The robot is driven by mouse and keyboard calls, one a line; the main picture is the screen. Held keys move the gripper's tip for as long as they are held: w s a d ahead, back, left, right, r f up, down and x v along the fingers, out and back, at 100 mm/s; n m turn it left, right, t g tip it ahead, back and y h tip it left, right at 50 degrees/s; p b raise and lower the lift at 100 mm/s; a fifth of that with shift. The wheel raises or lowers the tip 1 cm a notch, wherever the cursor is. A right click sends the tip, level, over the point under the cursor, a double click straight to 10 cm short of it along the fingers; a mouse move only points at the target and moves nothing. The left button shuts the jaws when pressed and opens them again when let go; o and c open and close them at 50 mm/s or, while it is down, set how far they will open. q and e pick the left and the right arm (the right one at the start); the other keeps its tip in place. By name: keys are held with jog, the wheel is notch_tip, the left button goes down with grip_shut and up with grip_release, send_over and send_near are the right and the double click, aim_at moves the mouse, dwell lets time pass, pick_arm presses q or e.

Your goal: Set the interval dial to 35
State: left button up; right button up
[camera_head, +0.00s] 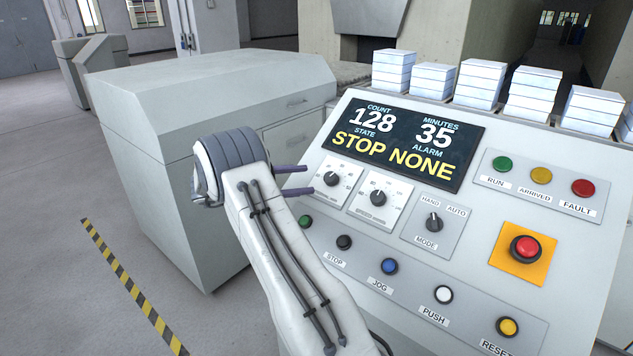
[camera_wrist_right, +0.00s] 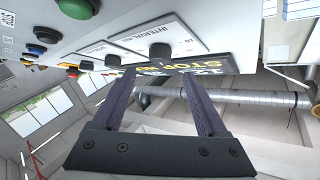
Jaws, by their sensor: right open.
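The interval dial (camera_head: 332,178) is a black knob on a white scale plate, at the left of the sloped panel under the display. In the right wrist view the dial (camera_wrist_right: 160,51) shows beside the printed word INTERVAL. My right gripper (camera_head: 310,179) is open, its two purple fingers pointing at the dial from the left. In the wrist view the gripper (camera_wrist_right: 158,74) holds nothing, and the knob lies just beyond the gap between the fingertips, apparently clear of them. The display (camera_head: 402,143) reads COUNT 128, MINUTES 35, STATE STOP, ALARM NONE. My left gripper is not in view.
A second dial (camera_head: 378,198) and the mode switch (camera_head: 433,222) sit to the right. Below is a row of buttons, including blue JOG (camera_head: 390,266). A red emergency button (camera_head: 525,248) is at right. Stacks of white pieces (camera_head: 480,83) line the back edge. A grey cabinet (camera_head: 175,180) stands left.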

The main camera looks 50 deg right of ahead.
jog(key=v, duration=0.4)
jog(key=shift+w, duration=0.1)
dwell(0.4)
